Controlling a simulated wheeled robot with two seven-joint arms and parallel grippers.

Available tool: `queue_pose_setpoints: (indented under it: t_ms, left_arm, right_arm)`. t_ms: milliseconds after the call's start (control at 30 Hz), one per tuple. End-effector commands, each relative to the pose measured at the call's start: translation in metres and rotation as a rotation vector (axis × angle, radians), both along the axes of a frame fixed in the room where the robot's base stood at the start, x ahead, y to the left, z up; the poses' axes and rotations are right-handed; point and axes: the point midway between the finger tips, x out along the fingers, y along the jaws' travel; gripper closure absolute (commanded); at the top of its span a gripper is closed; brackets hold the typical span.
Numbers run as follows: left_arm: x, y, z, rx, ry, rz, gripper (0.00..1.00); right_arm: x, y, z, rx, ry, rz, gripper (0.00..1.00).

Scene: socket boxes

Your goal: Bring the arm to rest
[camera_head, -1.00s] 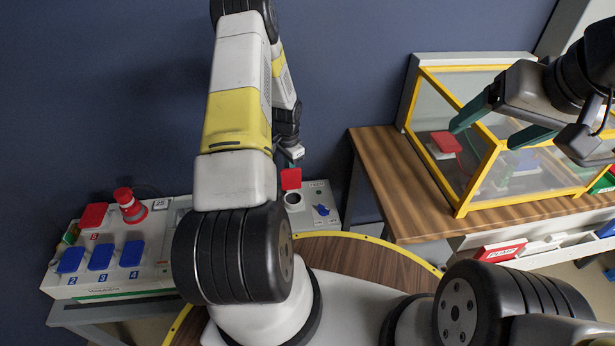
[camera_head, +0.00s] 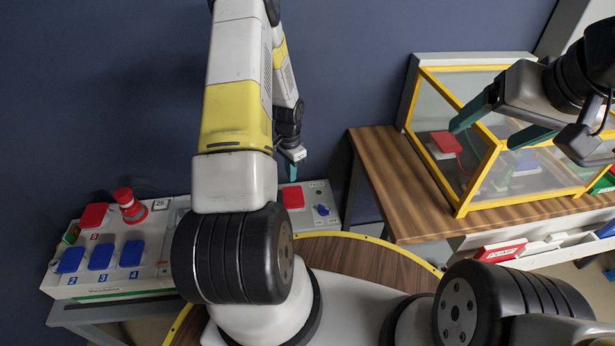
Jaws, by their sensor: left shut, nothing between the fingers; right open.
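My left arm rises in front of the socket box and folds down behind itself. My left gripper (camera_head: 292,170) points down, shut and empty, just above the box's right part. Below it, a red cover (camera_head: 293,197) lies flat on the grey socket box (camera_head: 318,188); a small gap seems to show between them. My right gripper (camera_head: 499,124) is at the upper right, open and empty, its two green fingers in front of the yellow-framed clear case. My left arm hides the middle of the socket box.
The socket box's left part has blue covers (camera_head: 100,256), a red cover (camera_head: 95,215) and a red plug (camera_head: 128,205). The yellow-framed case (camera_head: 478,180) stands on a wooden table (camera_head: 400,190). A red-and-white box (camera_head: 502,251) sits in a tray below.

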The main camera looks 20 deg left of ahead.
Motion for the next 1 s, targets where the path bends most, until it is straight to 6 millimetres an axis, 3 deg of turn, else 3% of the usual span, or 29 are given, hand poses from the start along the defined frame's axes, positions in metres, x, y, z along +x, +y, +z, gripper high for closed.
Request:
queue_pose_setpoints:
  t_ms: [333,1000]
  left_arm:
    - [0.0,0.0,0.043,0.0,0.0,0.0,1.0]
    - [0.0,0.0,0.045,0.0,0.001,0.0,1.0]
  right_arm:
    - [0.0,0.0,0.0,0.0,0.0,0.0,0.2]
    - [0.0,0.0,0.0,0.0,0.0,0.0,0.2]
